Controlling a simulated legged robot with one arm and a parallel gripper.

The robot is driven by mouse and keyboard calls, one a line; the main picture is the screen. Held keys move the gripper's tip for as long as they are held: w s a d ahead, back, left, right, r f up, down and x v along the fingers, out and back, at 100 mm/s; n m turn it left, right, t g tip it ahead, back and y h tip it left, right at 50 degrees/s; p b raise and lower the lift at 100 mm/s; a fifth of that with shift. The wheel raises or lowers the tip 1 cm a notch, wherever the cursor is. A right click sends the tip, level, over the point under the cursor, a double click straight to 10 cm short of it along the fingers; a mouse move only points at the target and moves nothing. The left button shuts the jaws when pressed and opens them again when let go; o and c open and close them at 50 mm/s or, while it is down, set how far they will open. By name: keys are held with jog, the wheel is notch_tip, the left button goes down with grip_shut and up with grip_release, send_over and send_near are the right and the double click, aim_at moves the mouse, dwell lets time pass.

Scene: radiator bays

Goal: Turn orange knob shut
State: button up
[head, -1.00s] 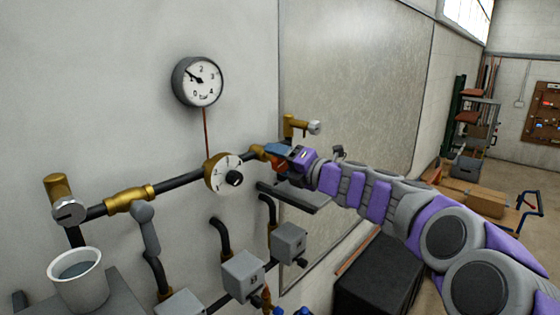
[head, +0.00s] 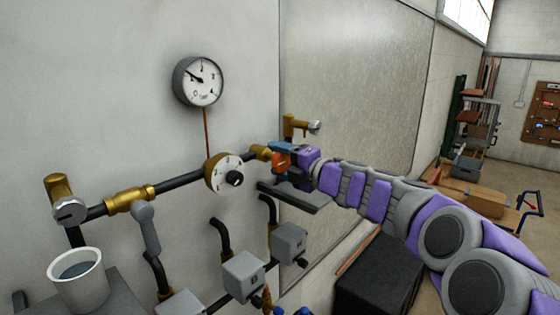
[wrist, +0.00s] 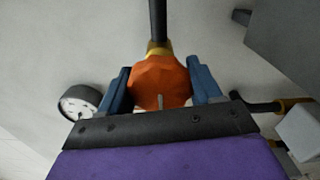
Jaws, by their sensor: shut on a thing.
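The orange knob (wrist: 160,82) sits at the end of a brass fitting on the pipe and fills the space between my fingers in the wrist view. My gripper (wrist: 160,90) is shut on it, one blue finger on each side. In the head view the orange knob (head: 280,161) shows partly, with my gripper (head: 284,160) around it at the right end of the horizontal pipe. Part of the knob is hidden by the fingers and wrist.
A round pressure gauge (head: 197,81) hangs on the wall above a brass dial (head: 224,176). A brass valve (head: 290,127) stands just behind my gripper. Grey boxes (head: 244,272) and a white cup (head: 77,278) are below. A dark shelf plate (head: 293,197) lies beneath my wrist.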

jog(key=shift+f, duration=0.1)
jog(key=o, duration=1.1)
jog(key=shift+w+f, duration=0.1)
jog(key=shift+w, duration=0.25)
jog(key=shift+c, duration=0.2)
jog(key=shift+s, duration=0.3)
jog(key=b+v, duration=0.1)
jog(key=v, duration=1.6)
jog(key=shift+d, duration=0.15)
